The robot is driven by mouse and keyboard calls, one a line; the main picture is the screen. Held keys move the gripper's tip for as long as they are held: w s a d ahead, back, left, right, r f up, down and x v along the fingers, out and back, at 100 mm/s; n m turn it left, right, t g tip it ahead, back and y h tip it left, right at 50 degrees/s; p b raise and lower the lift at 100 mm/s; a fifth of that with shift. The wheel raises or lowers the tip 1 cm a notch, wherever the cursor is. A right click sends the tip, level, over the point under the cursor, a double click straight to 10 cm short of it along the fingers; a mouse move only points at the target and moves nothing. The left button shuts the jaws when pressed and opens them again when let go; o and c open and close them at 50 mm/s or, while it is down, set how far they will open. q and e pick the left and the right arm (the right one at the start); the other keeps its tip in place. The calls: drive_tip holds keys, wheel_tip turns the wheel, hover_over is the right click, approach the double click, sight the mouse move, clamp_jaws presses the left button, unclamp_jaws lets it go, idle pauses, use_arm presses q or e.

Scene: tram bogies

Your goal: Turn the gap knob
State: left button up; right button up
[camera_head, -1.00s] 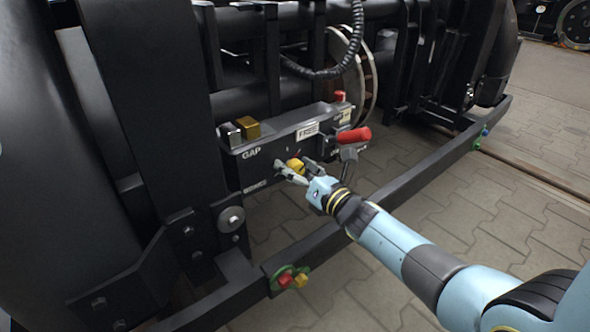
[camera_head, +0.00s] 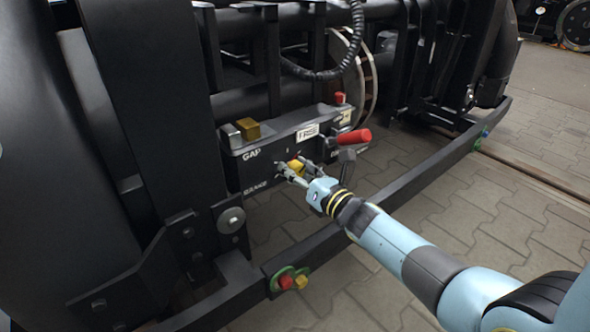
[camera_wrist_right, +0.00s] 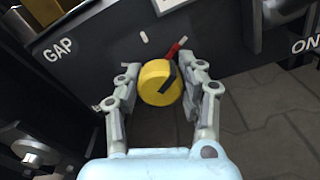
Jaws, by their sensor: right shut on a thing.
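The yellow round gap knob (camera_head: 296,165) is on the front of a black control box (camera_head: 262,168), right of the white GAP label (camera_head: 251,154). My right gripper (camera_head: 294,168) is shut on the knob, one finger on either side. Its fingers also show in the right wrist view (camera_wrist_right: 160,80). My left gripper is not in view.
A red-handled lever (camera_head: 353,137) sticks out right of the knob, close to my right gripper. A yellow block (camera_head: 247,129) and a FREE plate (camera_head: 307,132) are on the box top. A long black beam (camera_head: 400,191) runs below my forearm. Paved floor lies to the right.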

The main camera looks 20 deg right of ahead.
drive_tip(key=n, duration=0.7)
drive_tip(key=shift+n, duration=0.4)
drive_tip(key=n, duration=0.8)
drive_tip(key=shift+f, duration=0.1)
drive_tip(key=n, duration=0.4)
drive_tip(key=shift+n, duration=0.3)
drive_tip(key=n, duration=0.3)
drive_tip(key=shift+n, duration=0.4)
drive_tip(key=n, duration=0.4)
drive_tip(key=shift+s+n, duration=0.1)
drive_tip(key=shift+n, duration=1.7)
